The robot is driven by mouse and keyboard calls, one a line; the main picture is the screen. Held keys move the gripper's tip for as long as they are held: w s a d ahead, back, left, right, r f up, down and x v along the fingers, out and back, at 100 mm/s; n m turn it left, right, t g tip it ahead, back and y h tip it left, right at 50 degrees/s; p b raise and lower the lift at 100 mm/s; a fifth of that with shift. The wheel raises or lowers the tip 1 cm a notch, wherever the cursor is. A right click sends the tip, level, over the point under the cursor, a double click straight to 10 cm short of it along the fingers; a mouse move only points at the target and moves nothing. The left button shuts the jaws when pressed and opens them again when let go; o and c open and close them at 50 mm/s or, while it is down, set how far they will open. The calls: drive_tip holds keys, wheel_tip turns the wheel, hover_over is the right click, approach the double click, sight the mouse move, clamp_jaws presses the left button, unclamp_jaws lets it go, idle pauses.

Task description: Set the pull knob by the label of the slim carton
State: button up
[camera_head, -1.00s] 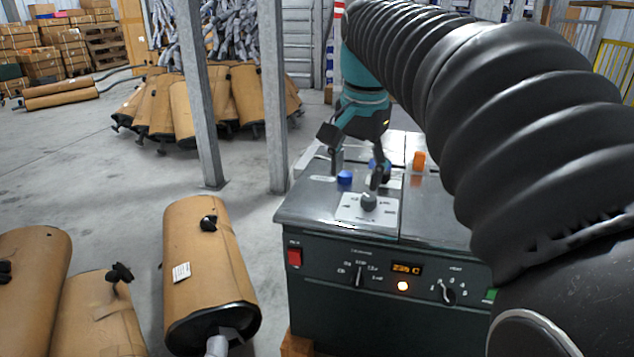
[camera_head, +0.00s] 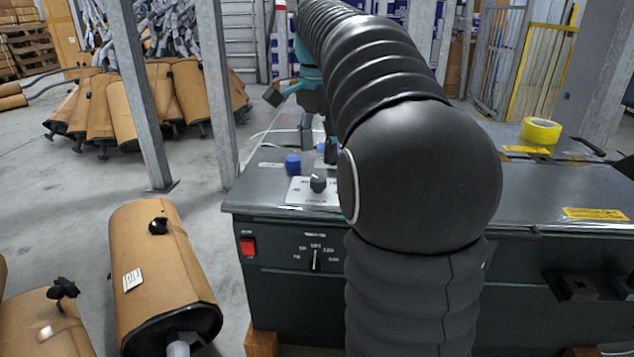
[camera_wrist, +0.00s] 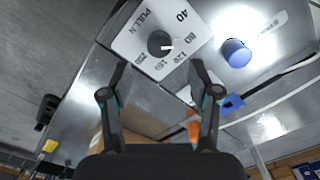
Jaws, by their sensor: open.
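The pull knob (camera_head: 318,183) is a dark dial on a white scale plate (camera_head: 299,191) on the grey machine top. In the wrist view the knob (camera_wrist: 160,43) sits beyond my fingertips, apart from them, among numbers and the words "PULL N". Its white mark points right, towards about 80 to 120. My gripper (camera_wrist: 157,66) is open, with nothing between its fingers; in the head view it is partly hidden by my arm. No carton label is readable.
A blue knob (camera_head: 293,165) stands beside the plate. The machine front has a red switch (camera_head: 248,246) and another dial (camera_head: 315,260). Yellow tape (camera_head: 540,131) lies on the right bench. A wrapped muffler (camera_head: 160,270) and grey posts (camera_head: 139,95) stand left.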

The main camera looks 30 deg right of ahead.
sight(318, 178)
wheel_tip(318, 178, down, 7)
drive_tip(key=shift+r+b, duration=0.1)
drive_tip(key=shift+b, duration=0.65)
drive_tip(key=shift+c, duration=0.3)
drive_tip(key=c, duration=1.1)
